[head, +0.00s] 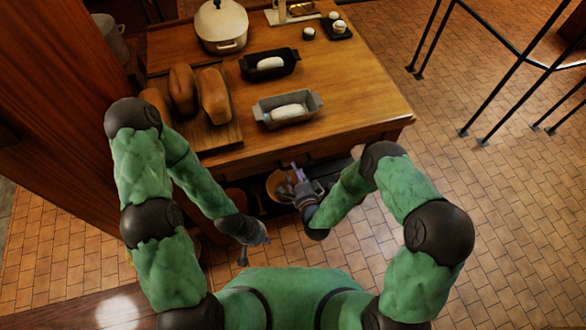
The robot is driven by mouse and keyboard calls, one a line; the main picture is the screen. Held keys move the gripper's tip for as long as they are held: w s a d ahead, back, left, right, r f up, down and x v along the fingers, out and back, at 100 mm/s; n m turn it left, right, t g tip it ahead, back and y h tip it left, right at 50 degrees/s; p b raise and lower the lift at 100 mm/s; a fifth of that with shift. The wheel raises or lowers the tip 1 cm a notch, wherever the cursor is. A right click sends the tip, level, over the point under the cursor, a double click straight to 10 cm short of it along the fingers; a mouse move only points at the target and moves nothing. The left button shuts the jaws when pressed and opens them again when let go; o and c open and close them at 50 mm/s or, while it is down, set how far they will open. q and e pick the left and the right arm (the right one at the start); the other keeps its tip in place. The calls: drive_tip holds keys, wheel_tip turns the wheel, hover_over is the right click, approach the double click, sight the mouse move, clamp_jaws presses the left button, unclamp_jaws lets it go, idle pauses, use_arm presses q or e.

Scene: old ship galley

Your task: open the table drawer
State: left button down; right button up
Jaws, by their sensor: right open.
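The wooden table (352,100) stands in front of me, its near edge running across the middle of the head view. I see its front from above at a steep angle, so the drawer front and its handle cannot be made out clearly. My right gripper (297,174) is open and empty, just below the table's near edge, close to the front; I cannot tell whether it touches anything. My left gripper (256,251) hangs lower, away from the table over the tiled floor. Its fingers look spread, with nothing between them.
On the table are a board (222,137) with bread loaves, a grey loaf tin (262,112), a black loaf tin (249,69) and a pale pot (222,27). A round basket or bowl (274,187) shows below the edge. A black railing (490,42) stands right.

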drive_tip(key=shift+x, duration=1.35)
clamp_jaws()
